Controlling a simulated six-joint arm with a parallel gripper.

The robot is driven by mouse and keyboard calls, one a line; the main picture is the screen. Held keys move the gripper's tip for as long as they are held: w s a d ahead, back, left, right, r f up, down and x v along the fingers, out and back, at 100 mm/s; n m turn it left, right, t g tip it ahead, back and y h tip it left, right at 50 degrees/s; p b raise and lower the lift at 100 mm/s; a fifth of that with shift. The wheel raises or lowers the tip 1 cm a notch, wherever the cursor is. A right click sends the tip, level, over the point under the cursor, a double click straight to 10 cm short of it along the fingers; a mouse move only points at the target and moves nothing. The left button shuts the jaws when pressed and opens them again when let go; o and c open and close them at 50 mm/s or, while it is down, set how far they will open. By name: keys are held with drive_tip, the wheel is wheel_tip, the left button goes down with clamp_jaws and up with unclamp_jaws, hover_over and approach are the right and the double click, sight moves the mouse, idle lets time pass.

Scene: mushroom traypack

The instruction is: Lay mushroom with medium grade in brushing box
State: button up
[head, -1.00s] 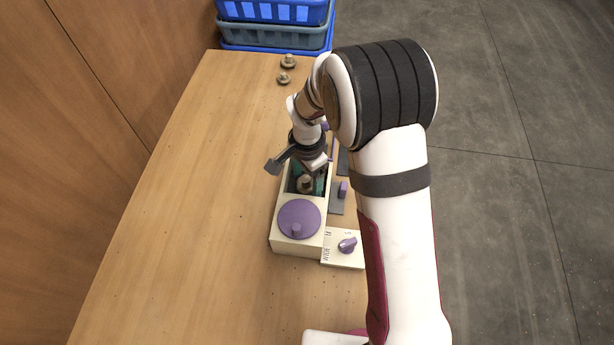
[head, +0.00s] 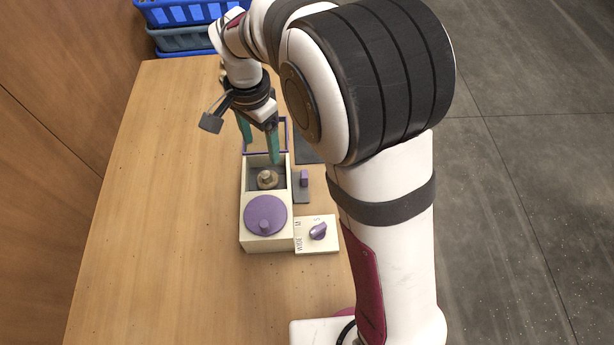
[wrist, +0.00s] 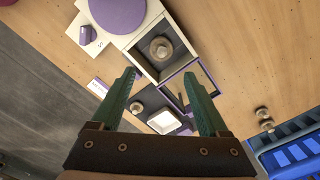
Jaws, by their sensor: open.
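A cream box (head: 246,219) with a round purple disc (head: 266,214) on top stands on the table. A brown mushroom (head: 267,179) sits in its dark open compartment. The mushroom also shows in the wrist view (wrist: 161,48), clear of the walls. My gripper (head: 262,150) has teal fingers, spread and empty. It hangs above the far side of the box, apart from the mushroom. In the wrist view, my gripper (wrist: 160,75) has a gap between its fingertips. A purple frame (wrist: 190,85) stands at the compartment's far edge.
A panel (head: 318,236) with a purple knob and size letters adjoins the box. Two mushrooms (wrist: 264,118) lie near blue crates (wrist: 290,145). A small round brown thing (wrist: 136,107) and a white tray (wrist: 163,121) lie beside the box. The table's left side is clear.

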drive_tip(key=s+d+r+n+y, duration=0.1)
drive_tip(key=s+d+r, duration=0.2)
drive_tip(key=s+d, duration=0.25)
drive_tip(key=s+d+r+n, duration=0.1)
drive_tip(key=s+d+r, duration=0.25)
drive_tip(key=s, duration=0.35)
drive_tip(key=s+d+f+n, duration=0.1)
drive_tip(key=s+d, duration=0.2)
drive_tip(key=s, duration=0.8)
drive_tip(key=shift+s+d+f+y, duration=0.2)
drive_tip(key=shift+s+y, duration=0.1)
drive_tip(key=shift+y, duration=0.1)
